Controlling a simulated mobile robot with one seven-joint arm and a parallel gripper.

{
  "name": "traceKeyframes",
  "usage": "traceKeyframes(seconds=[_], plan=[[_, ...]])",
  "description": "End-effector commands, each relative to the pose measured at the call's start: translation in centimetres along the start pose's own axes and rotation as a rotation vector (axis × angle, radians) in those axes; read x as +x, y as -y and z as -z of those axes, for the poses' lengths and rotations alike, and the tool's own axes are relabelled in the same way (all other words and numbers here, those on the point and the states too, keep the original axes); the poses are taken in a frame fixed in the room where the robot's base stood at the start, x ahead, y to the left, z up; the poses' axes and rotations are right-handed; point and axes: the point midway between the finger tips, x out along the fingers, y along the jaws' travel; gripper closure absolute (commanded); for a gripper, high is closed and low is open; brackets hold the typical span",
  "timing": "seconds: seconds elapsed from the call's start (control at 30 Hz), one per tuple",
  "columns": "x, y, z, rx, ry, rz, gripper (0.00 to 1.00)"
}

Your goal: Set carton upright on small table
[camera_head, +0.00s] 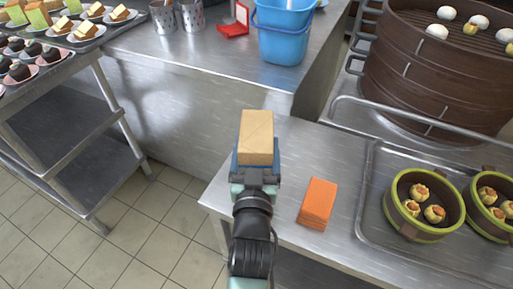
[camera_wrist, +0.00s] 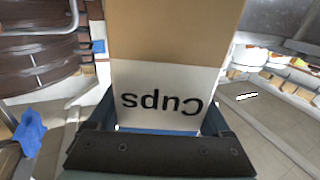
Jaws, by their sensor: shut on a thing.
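The carton (camera_head: 256,137) is a tan box. In the wrist view the carton (camera_wrist: 160,95) shows a white lower band with the word "Cups" upside down. My gripper (camera_head: 256,170) is shut on the carton, with a finger along each side of it. In the head view the carton extends from the gripper tips over the left end of the small steel table (camera_head: 283,150). Whether the carton touches the table is hard to tell.
An orange stack (camera_head: 318,203) lies right of my gripper on the small table. A tray (camera_head: 373,215) with green-rimmed steamer baskets (camera_head: 425,237) stands further right. A blue bucket (camera_head: 283,40) stands on the back counter. A cart (camera_head: 75,125) with cakes is at left.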

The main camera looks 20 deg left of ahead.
Motion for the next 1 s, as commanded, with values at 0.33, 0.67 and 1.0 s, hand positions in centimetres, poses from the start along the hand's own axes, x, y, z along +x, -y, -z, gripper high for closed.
traceKeyframes(seconds=[0.33,0.67,1.0], plan=[[0.0,0.0,-0.2,0.001,0.0,0.0,0.0],[-0.4,0.0,0.1,0.0,0.001,0.0,0.0],[-6.0,0.0,0.1,0.0,0.003,0.0,0.0]])
